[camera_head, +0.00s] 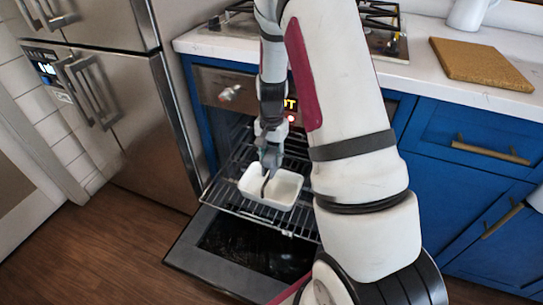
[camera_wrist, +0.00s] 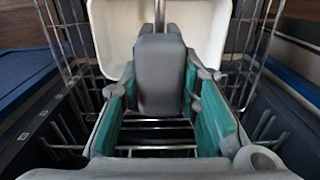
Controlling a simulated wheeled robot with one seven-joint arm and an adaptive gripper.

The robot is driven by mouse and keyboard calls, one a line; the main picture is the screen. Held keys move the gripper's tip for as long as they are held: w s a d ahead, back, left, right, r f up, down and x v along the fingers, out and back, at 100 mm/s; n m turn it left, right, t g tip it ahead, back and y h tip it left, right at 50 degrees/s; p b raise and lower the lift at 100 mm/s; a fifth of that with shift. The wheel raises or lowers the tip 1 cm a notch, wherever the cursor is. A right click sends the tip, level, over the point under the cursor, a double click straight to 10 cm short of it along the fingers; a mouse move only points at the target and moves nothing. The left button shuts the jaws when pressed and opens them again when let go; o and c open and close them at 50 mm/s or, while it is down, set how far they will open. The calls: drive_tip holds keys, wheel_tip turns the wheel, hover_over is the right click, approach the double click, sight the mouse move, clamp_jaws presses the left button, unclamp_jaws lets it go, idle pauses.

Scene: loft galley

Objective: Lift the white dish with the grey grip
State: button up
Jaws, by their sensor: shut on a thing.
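The white dish (camera_head: 286,191) is a shallow rectangular tray, at the pulled-out oven rack in the head view. It also shows in the wrist view (camera_wrist: 108,35), behind the grey grip (camera_wrist: 160,75). My gripper (camera_head: 270,162) reaches down over the dish from above. In the wrist view, my gripper (camera_wrist: 160,92) has its teal-padded fingers on both sides of the grey grip, closed on it. The fingers hide part of the grip and dish. I cannot tell whether the dish rests on the rack or hangs just above it.
The wire oven rack (camera_head: 231,204) extends from the open oven, above the lowered oven door (camera_head: 215,255). A steel fridge (camera_head: 140,130) stands to the left. Blue cabinets (camera_head: 450,180) stand to the right. A cork board (camera_head: 480,65) lies on the white counter.

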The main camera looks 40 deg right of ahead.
drive_tip(key=shift+f, duration=0.25)
drive_tip(key=shift+f+b, duration=0.8)
drive_tip(key=shift+f, duration=0.2)
drive_tip(key=shift+f, duration=0.15)
drive_tip(key=shift+f+b, duration=0.65)
drive_tip(key=shift+f, duration=0.2)
drive_tip(key=shift+r, duration=0.15)
